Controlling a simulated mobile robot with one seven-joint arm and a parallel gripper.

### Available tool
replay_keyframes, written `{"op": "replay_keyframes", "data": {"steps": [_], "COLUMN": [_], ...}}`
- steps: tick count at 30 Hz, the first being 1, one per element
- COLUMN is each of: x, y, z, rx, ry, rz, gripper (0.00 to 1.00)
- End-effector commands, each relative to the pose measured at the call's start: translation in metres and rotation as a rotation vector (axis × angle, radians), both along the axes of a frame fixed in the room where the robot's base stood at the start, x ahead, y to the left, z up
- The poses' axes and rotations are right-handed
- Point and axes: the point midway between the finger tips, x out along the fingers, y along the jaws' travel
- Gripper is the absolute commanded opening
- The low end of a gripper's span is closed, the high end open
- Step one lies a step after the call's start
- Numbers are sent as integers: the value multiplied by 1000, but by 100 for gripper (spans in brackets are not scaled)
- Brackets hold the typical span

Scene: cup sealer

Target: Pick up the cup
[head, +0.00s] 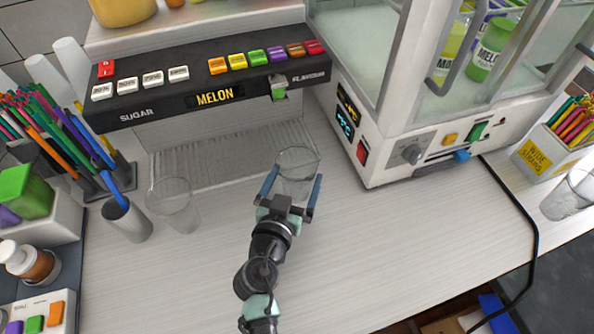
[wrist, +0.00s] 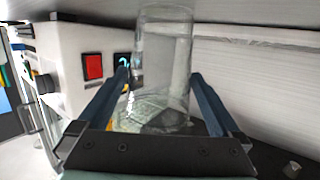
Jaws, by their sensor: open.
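A clear, empty cup (head: 297,170) stands on the white counter in front of the drink dispenser. My gripper (head: 292,192) is open, with one blue finger on each side of this cup. In the wrist view the cup (wrist: 164,65) is upright between the spread fingers of my gripper (wrist: 160,95). Gaps show between the fingers and the cup's wall. A second clear cup (head: 175,204) stands on the counter to the left.
The dispenser (head: 215,85) with coloured buttons and a MELON display is behind the cup. The cup sealer (head: 400,140) stands to the right. A grey holder (head: 127,220) with a blue straw is at left. The front counter is clear.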

Motion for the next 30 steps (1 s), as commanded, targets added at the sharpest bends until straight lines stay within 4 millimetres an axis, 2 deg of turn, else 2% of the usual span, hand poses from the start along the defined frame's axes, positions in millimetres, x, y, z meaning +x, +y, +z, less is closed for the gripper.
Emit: {"op": "replay_keyframes", "data": {"steps": [5,13,14,23,24,30], "x": [15,16,16,16,16,16], "y": [-4,-5,-5,-5,-5,-5], "z": [-3,-5,-5,-5,-4,-4], "rx": [0,0,0,0,0,0], "ry": [0,0,0,0,0,0], "rz": [-1,0,0,0,0,0], "gripper": [100,100,96,42,39,39]}}
